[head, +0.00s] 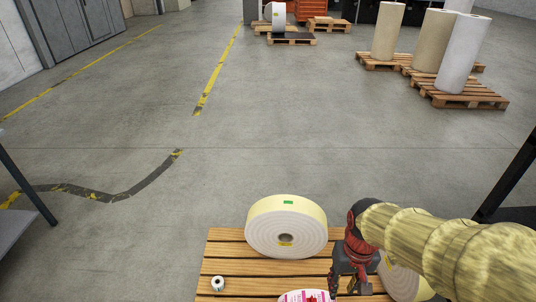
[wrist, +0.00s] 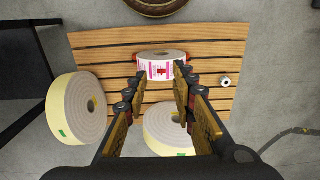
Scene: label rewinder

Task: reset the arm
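My gripper (head: 350,290) points down over the slatted wooden pallet at the bottom of the head view. In the wrist view its two fingers (wrist: 160,78) are spread apart with nothing held between them. A white roll with pink-red printed labels (wrist: 160,66) lies on the pallet beyond the fingertips; the gap to it is hard to judge. Its top edge also shows at the bottom of the head view (head: 303,296). My arm, in a yellowish cover, comes in from the right and hides part of a large roll.
Large pale rolls lie on the pallet (head: 225,262), one behind (head: 287,228) and one right of the gripper (head: 398,282). A small white roll (head: 218,284) stands at left. Dark frames flank both sides. Open floor (head: 270,120) lies beyond; pallets with tall rolls (head: 462,55) stand far right.

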